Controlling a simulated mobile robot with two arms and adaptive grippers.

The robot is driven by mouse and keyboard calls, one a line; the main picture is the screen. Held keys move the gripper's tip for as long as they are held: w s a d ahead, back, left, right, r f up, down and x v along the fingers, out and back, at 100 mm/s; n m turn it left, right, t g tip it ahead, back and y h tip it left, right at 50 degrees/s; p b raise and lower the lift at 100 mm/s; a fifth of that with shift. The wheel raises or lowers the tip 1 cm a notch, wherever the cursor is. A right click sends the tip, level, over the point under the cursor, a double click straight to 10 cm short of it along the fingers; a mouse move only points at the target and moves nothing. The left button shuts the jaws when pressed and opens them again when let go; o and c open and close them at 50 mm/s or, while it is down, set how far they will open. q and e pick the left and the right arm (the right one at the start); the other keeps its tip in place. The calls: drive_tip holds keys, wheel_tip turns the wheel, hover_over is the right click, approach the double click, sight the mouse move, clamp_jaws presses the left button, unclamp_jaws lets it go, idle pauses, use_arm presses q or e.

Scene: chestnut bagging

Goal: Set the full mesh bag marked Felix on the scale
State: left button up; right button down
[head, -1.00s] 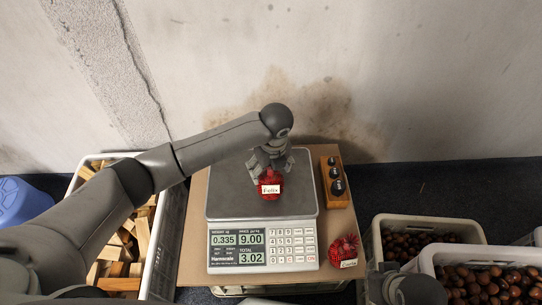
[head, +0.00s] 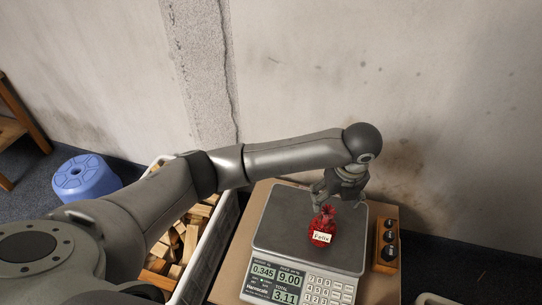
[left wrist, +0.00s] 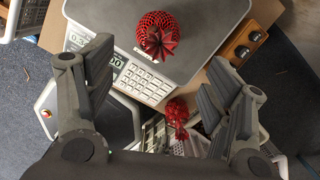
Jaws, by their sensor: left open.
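The full red mesh bag marked Felix (head: 322,229) stands on the grey pan of the scale (head: 283,222), its white label facing the front. My left gripper (head: 325,198) is just above the bag's gathered top in the head view. In the left wrist view its fingers (left wrist: 158,60) are spread wide with nothing between them, and the bag (left wrist: 157,33) rests on the scale pan (left wrist: 207,22) ahead of them. The scale's display (head: 272,281) reads 0.345, 9.00 and 3.11. My right gripper is not in view.
A second red mesh bag (left wrist: 177,112) shows beyond my fingers, near the scale's front. A wooden block with dark weights (head: 386,245) stands right of the scale. A crate of firewood (head: 224,232) is at the left, with a blue stool (head: 86,177) beyond it. The wall is behind.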

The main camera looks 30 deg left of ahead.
use_arm(q)
drive_tip(key=s+d+f+n+t+h, duration=0.1)
drive_tip(key=s+d+f+n+h, duration=0.4)
drive_tip(key=s+f+n, duration=0.55)
drive_tip(key=s+a+f+n+y, duration=0.1)
drive_tip(key=s+a+f+n, duration=0.3)
drive_tip(key=a+f+n, duration=0.1)
drive_tip(key=s+a+f+n+y, duration=0.1)
drive_tip(key=s+a+f+n, duration=0.4)
drive_tip(key=a+n, duration=0.1)
drive_tip(key=s+a+f+n+y, duration=0.1)
drive_tip(key=s+a+f+n, duration=0.3)
drive_tip(key=a, duration=0.3)
drive_tip(key=shift+s+f+n+y, duration=0.25)
drive_tip(key=shift+f+n+y, duration=0.15)
drive_tip(key=shift+n, duration=0.45)
drive_tip(key=shift+r, duration=0.1)
